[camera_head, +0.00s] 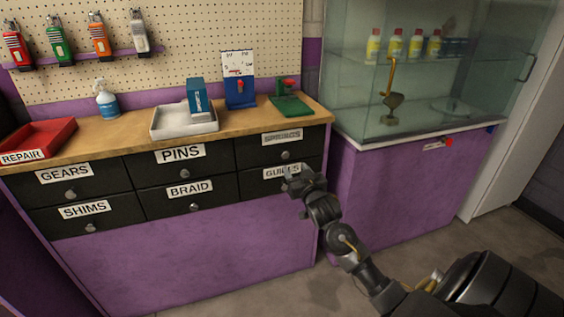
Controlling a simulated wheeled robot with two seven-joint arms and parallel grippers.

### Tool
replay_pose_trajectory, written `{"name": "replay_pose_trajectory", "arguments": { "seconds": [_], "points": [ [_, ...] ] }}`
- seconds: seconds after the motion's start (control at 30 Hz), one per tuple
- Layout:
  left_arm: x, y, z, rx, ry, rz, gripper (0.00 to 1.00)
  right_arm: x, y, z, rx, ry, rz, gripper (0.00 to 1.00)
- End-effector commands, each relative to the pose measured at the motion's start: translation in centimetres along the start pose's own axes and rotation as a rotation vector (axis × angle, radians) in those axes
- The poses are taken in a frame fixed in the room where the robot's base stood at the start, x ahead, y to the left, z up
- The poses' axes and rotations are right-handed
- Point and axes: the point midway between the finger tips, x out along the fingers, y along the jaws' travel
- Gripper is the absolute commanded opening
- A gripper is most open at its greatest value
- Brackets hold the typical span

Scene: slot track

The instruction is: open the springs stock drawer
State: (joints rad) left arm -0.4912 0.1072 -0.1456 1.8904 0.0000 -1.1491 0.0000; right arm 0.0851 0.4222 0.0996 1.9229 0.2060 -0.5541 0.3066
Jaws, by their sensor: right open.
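The springs drawer (255,154) is the top right black drawer of the bench. Its white label sits near the upper edge, with a round knob (285,155) below it. The drawer looks shut, flush with the drawers around it. My right gripper (297,176) is open at the end of the arm coming in from the lower right. In the picture it lies below the springs knob, in front of the guides drawer (251,185), and covers part of that drawer's label and its knob. I cannot tell how far it is from the drawer fronts. My left gripper is not in view.
Other shut drawers read gears (100,184), pins (155,170), shims (60,216) and braid (165,203). The wooden top holds a red repair tray (52,136), a grey tray (160,124) and a green tool (290,106). A glass case (430,80) stands on the right.

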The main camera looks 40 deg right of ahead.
Motion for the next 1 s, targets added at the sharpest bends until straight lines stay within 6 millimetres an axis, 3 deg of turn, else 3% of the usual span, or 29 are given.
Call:
{"name": "replay_pose_trajectory", "arguments": {
  "seconds": [0.2,0.43,0.87,1.0],
  "points": [
    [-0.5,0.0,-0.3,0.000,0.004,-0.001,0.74,4.3,0.0,0.1,-0.002,0.000,0.001,0.49],
    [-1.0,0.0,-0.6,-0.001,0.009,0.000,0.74,7.5,0.0,0.1,-0.001,-0.001,0.000,0.49],
    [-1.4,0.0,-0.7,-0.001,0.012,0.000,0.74,8.4,0.0,0.1,-0.001,-0.002,0.000,0.49],
    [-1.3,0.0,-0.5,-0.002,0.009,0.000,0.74,8.4,0.0,0.1,-0.001,-0.002,0.000,0.32]
  ]
}}
